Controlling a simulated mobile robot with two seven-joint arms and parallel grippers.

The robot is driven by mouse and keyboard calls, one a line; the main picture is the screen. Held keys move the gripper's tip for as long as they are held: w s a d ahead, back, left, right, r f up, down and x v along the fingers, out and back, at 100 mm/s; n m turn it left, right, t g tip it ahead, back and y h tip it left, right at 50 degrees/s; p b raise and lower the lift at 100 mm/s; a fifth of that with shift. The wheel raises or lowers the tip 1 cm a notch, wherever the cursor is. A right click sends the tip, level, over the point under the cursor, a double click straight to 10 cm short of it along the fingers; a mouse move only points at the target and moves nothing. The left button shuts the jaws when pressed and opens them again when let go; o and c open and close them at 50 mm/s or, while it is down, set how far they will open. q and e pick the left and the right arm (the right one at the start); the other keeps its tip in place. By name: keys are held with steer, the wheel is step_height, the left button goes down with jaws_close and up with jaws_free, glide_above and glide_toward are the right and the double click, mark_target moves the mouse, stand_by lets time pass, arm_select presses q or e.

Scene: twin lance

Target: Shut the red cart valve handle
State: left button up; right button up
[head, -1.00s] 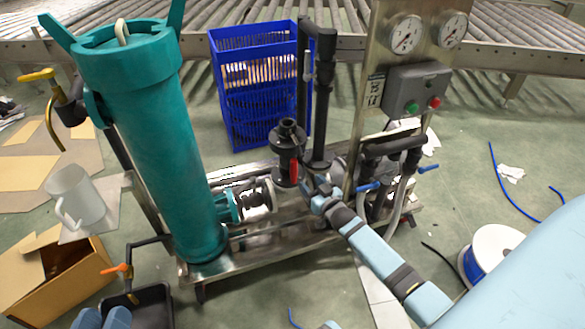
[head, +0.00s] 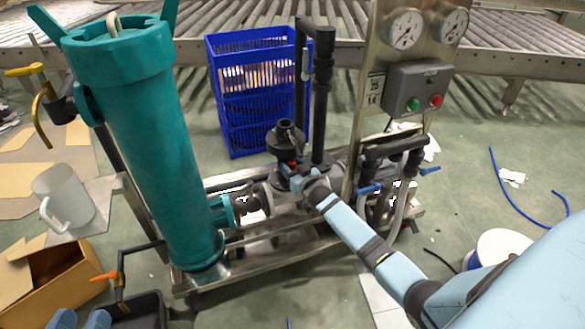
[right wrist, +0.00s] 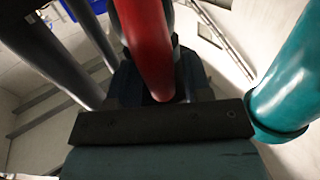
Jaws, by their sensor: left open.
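The red valve handle (head: 292,166) is on the black valve body (head: 286,140) on the cart. In the head view only a small red part shows above my right gripper (head: 291,174), which hides the rest. In the right wrist view the red handle (right wrist: 147,40) runs down from the top, its lower end between dark parts of my right gripper (right wrist: 160,95). The fingertips are hidden, so I cannot tell whether they grip it. My left gripper (head: 80,319) is open and empty at the bottom left, far from the handle.
A teal cylinder (head: 150,150) stands left of the valve. A gauge panel with a grey button box (head: 416,88) stands right. Blue-handled valves (head: 368,188) sit below it. A blue crate (head: 250,140) is behind.

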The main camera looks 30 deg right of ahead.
steer(key=c, duration=0.7)
steer(key=shift+o, duration=0.2)
